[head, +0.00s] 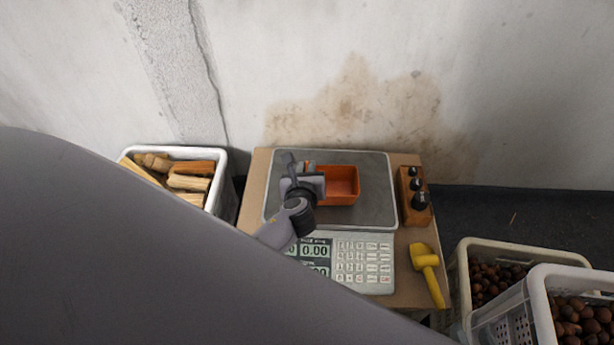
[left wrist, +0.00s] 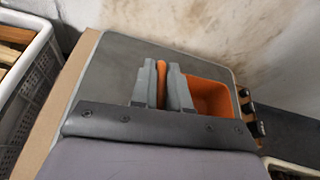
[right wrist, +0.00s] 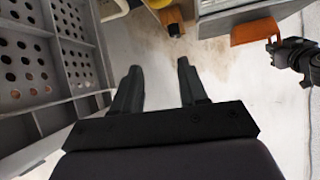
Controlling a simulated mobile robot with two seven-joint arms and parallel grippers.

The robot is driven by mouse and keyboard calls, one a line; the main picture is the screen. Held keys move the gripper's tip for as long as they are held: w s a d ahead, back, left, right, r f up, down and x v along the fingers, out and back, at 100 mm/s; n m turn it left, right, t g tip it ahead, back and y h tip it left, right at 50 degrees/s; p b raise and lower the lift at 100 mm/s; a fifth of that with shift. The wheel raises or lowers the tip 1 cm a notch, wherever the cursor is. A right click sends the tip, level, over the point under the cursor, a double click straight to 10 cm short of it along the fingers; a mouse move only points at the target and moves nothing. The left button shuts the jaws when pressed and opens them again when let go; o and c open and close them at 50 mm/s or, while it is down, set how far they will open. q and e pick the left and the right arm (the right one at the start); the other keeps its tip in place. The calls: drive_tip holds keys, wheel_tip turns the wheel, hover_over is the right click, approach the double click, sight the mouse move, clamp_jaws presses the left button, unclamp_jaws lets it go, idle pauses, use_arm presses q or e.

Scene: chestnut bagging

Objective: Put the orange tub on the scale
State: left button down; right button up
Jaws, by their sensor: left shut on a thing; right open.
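The orange tub (head: 340,187) is upright over the grey plate of the scale (head: 376,205), and it looks empty. Whether its bottom touches the plate I cannot tell. My left gripper (head: 306,168) is shut on the tub's left wall. In the left wrist view, a strip of orange shows between the fingers (left wrist: 162,85), with the tub's inside (left wrist: 210,97) to their right. The scale's display and keypad (head: 362,262) face the front, partly hidden by my left arm. My right gripper (right wrist: 157,70) is open and empty, away from the tub; the head view does not show it.
Crates of chestnuts (head: 520,250) stand at right. A grated crate wall (right wrist: 60,55) is close left of my right gripper.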

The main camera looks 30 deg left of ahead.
use_arm(q)
drive_tip(key=shift+f, duration=0.55)
drive_tip(key=shift+r, duration=0.1)
drive_tip(key=c, duration=1.1)
unclamp_jaws()
drive_tip(key=shift+f, duration=0.2)
use_arm(e)
drive_tip(key=shift+w+a+r, duration=0.2)
drive_tip(key=shift+a+r, duration=0.15)
drive_tip(key=shift+r, duration=0.05)
